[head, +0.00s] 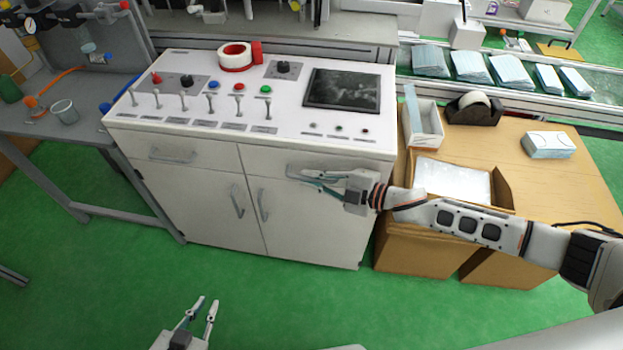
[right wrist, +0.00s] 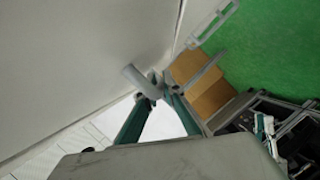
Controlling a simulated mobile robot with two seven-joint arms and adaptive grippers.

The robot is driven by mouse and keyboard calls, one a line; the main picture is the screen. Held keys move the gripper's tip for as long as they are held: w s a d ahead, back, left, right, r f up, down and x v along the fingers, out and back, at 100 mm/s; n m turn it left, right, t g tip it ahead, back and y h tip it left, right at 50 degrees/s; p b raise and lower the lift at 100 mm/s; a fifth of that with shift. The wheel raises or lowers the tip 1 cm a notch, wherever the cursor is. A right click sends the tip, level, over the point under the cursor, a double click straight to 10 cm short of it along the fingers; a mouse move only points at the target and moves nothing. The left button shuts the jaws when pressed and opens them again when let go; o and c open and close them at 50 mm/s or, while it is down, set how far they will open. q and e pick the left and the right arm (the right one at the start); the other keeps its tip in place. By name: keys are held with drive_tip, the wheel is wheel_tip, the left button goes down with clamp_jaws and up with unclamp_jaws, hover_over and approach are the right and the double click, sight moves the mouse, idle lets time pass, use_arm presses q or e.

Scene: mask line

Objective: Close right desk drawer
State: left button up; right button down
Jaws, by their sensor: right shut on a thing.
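The white cabinet desk has a right drawer (head: 262,163) under its control panel, at the upper right of its front. My right gripper (head: 308,182) is at this drawer's front, its fingers pointing left. In the right wrist view the fingers (right wrist: 157,92) are shut on the light drawer handle (right wrist: 138,82), close to the white front. The gripper and arm partly hide the drawer's right side in the head view. I cannot tell whether the drawer is flush or slightly out. My left gripper (head: 203,305) is open and empty, low over the green floor.
A left drawer (head: 175,155) and two lower doors (head: 200,210) with handles share the cabinet front. The desktop carries levers, buttons, a screen (head: 342,90) and a red-white tape roll (head: 236,56). Cardboard boxes (head: 415,250) stand at right. The floor in front is clear.

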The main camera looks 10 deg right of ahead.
drive_tip(key=c, duration=2.4)
unclamp_jaws()
drive_tip(key=shift+w+d+r, duration=0.15)
drive_tip(key=shift+w, duration=0.15)
drive_tip(key=shift+c, duration=0.2)
drive_tip(key=v, duration=1.2)
drive_tip(key=shift+s, duration=0.1)
